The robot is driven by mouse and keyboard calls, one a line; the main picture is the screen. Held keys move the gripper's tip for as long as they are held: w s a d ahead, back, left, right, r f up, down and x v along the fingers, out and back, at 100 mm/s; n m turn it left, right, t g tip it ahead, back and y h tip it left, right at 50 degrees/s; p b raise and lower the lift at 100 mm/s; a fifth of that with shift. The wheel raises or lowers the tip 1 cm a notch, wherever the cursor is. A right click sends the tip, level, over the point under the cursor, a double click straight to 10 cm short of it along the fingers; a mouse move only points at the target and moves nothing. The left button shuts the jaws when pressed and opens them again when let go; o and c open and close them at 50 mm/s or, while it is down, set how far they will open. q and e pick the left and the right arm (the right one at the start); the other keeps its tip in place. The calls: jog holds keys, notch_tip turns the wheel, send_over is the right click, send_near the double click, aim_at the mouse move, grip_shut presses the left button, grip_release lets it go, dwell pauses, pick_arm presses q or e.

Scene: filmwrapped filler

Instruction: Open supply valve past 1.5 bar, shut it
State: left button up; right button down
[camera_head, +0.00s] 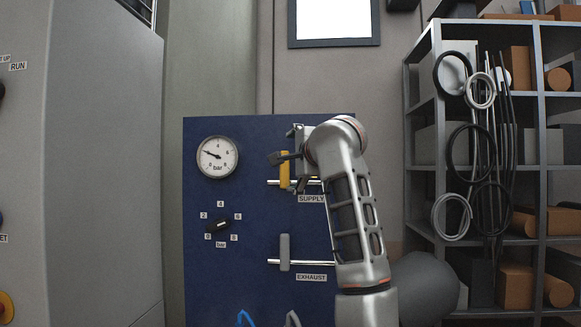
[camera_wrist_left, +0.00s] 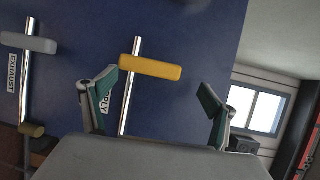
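The supply valve's yellow handle (camera_head: 285,170) stands upright across its horizontal pipe on the blue panel (camera_head: 240,290). In the left wrist view the yellow handle (camera_wrist_left: 151,67) also lies crosswise to the pipe. The SUPPLY label (camera_head: 311,199) is below the pipe. The round pressure gauge (camera_head: 218,157) has its needle pointing left and slightly up, seemingly near 2 bar. My left gripper (camera_head: 285,168) is at the supply handle. In the wrist view its fingers (camera_wrist_left: 158,80) are wide apart, with the handle in the gap beyond them, not clasped. My right gripper is out of view.
Below, a grey exhaust handle (camera_head: 285,252) stands across its own pipe, with an EXHAUST label (camera_head: 311,277). A black knob (camera_head: 217,226) with a bar scale is under the gauge. A grey cabinet (camera_head: 100,150) stands at left, a loaded shelf (camera_head: 540,130) at right.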

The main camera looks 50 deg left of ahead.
aim_at(289, 165)
pick_arm(q)
jog(key=shift+s+d+r, duration=0.1)
jog(key=shift+s+d, duration=0.2)
jog(key=shift+d, duration=0.25)
jog(key=shift+s+d+f, duration=0.25)
jog(key=shift+d+f, duration=0.05)
jog(key=shift+d, duration=0.05)
jog(key=shift+s+d, duration=0.35)
jog(key=shift+d, duration=0.15)
jog(key=shift+a, duration=0.1)
